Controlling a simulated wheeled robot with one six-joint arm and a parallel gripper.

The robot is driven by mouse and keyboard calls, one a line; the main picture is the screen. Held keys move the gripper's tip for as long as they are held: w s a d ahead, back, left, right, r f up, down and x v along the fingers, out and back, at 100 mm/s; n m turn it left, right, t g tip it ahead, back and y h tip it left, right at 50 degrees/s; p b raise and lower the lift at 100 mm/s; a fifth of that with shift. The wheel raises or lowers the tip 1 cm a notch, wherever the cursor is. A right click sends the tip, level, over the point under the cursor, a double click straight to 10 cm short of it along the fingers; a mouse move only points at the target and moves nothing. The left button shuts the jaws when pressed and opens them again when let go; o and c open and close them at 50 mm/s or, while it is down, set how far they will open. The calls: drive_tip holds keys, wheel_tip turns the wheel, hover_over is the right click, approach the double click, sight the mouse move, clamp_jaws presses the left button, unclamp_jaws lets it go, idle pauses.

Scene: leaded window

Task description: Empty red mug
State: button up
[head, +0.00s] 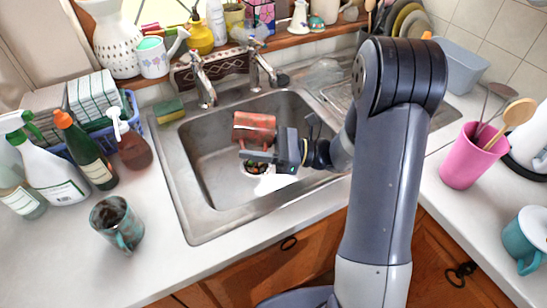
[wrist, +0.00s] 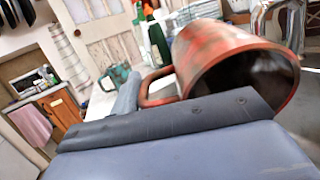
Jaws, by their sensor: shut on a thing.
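The red mug (head: 254,127) is over the sink basin (head: 205,165), lying tipped on its side, not upright. My gripper (head: 252,156) is beside it in the basin's middle, shut on the mug at its handle side. In the wrist view the mug (wrist: 225,55) is large and mottled red, its open mouth turned to the lower right. Its inside looks dark, and I cannot tell whether it holds anything. Its handle (wrist: 155,90) runs down between my gripper's fingers (wrist: 145,105).
A bright white patch (head: 274,184) and a small round thing with dark contents (head: 255,168) lie below my gripper. A teal-brown mug (head: 117,226) and bottles (head: 85,150) stand left of the sink. Taps (head: 203,80) rise behind. A pink utensil pot (head: 465,157) is at right.

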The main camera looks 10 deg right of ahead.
drive_tip(key=a+f+h+p, duration=0.4)
drive_tip(key=f+h+p, duration=0.2)
drive_tip(key=h, duration=0.4)
drive_tip(key=a+f+g+h+p, duration=0.1)
drive_tip(key=a+f+h+p, duration=0.3)
drive_tip(key=h+p, duration=0.5)
wheel_tip(320, 180, down, 3)
drive_tip(key=shift+w+a+r+g+h+p, duration=0.1)
drive_tip(key=shift+w+a+g+h+p, duration=0.05)
drive_tip(key=shift+w+g+h+p, duration=0.2)
idle(1.1)
drive_tip(key=shift+s+h, duration=0.1)
drive_tip(key=shift+h, duration=0.15)
idle(0.5)
